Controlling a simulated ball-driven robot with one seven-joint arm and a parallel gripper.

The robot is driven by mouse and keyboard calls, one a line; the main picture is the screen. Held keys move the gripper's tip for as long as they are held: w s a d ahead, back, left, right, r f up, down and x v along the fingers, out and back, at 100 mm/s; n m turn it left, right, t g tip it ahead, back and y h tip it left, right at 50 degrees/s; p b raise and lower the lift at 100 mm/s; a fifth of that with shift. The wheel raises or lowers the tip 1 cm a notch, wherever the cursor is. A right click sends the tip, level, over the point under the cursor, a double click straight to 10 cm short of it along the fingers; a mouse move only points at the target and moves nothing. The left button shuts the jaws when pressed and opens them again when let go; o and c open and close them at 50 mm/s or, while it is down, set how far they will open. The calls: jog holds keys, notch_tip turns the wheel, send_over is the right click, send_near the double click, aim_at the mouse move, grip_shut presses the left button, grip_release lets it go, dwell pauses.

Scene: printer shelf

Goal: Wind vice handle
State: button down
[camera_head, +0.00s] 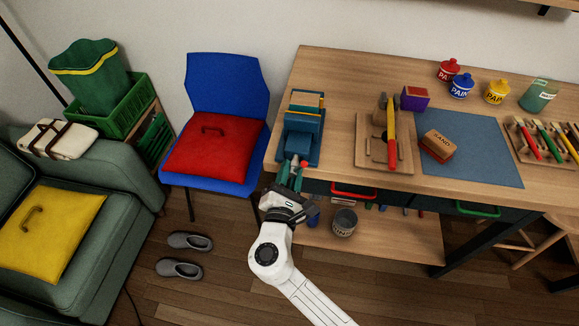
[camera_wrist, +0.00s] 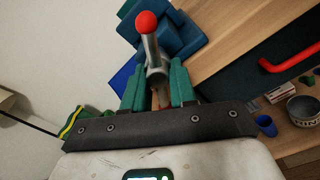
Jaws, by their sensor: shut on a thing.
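The blue vice (camera_head: 301,140) stands at the left front edge of the workbench (camera_head: 335,85). Its grey metal handle (camera_wrist: 152,52) ends in a red ball (camera_wrist: 146,22), which also shows at the vice's front in the head view (camera_head: 304,163). My gripper (camera_head: 292,172) has green fingers and is at the front of the vice. In the wrist view my gripper (camera_wrist: 158,85) has a finger on each side of the handle and is shut on it. The exact contact is partly hidden between the fingers.
A blue chair (camera_head: 225,85) with a red cushion (camera_head: 213,148) stands left of the bench. A red drawer handle (camera_head: 354,191) sticks out to the right of my gripper. A metal tin (camera_head: 344,222) stands on the lower shelf. Grey slippers (camera_head: 180,269) lie on the floor.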

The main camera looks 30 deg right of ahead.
jog(key=n+p, duration=0.2)
jog(key=n, duration=0.2)
jog(key=shift+s+d+p, duration=0.1)
jog(key=shift+p, duration=0.25)
jog(key=shift+s+f+n+p, duration=0.1)
jog(key=shift+f+n+p, duration=0.1)
jog(key=shift+n+p, duration=0.75)
jog(key=shift+d+n, duration=0.1)
jog(key=shift+n, duration=0.25)
jog(key=c, duration=1.1)
grip_release()
jog(key=shift+c, duration=0.2)
jog(key=b+v, duration=0.1)
jog(key=v, duration=0.9)
jog(key=shift+s+a+b, duration=0.25)
jog(key=shift+s+b, duration=0.05)
jog(key=shift+b, duration=0.05)
